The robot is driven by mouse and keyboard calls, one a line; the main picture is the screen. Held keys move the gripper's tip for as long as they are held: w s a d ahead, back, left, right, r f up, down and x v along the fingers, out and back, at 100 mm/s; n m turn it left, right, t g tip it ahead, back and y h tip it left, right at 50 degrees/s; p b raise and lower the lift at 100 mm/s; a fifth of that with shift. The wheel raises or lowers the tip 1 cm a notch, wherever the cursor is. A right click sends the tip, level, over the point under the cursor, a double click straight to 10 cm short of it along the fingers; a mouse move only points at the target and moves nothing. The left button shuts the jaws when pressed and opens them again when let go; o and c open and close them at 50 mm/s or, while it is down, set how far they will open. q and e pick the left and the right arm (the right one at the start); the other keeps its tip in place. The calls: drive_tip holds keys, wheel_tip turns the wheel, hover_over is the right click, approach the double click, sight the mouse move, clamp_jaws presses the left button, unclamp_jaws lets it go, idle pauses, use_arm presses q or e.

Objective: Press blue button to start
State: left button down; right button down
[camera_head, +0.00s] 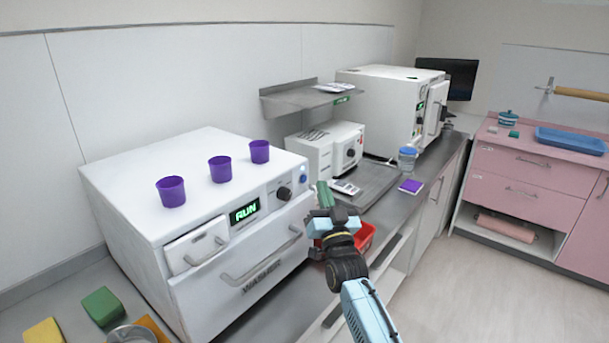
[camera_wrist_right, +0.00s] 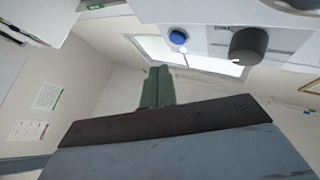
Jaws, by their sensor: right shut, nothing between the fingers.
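The white washer (camera_head: 155,228) stands on the counter at the left, with a lit green display (camera_head: 244,212) reading "RUN". Its small round blue button (camera_head: 303,178) is at the right end of the front panel, beside a dark knob (camera_head: 284,193). In the right wrist view the blue button (camera_wrist_right: 178,37) is beyond the fingertips, near the dark knob (camera_wrist_right: 248,45). My right gripper (camera_head: 325,190) is shut and empty, its green fingers to the right of the blue button. The fingers also show in the wrist view (camera_wrist_right: 158,78), apart from the button in the picture. My left gripper is out of view.
Purple cups (camera_head: 220,169) stand on top of the washer. A red tray (camera_head: 364,238) is behind my right wrist. A smaller white device (camera_head: 325,149) and a jar with a blue lid (camera_head: 407,157) are farther along the counter. Green and yellow sponges (camera_head: 103,306) lie at lower left.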

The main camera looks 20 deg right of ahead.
drive_tip(key=shift+s+d+p, duration=0.35)
drive_tip(key=shift+s, duration=0.3)
drive_tip(key=shift+s+d+p, duration=0.35)
drive_tip(key=shift+s, duration=0.25)
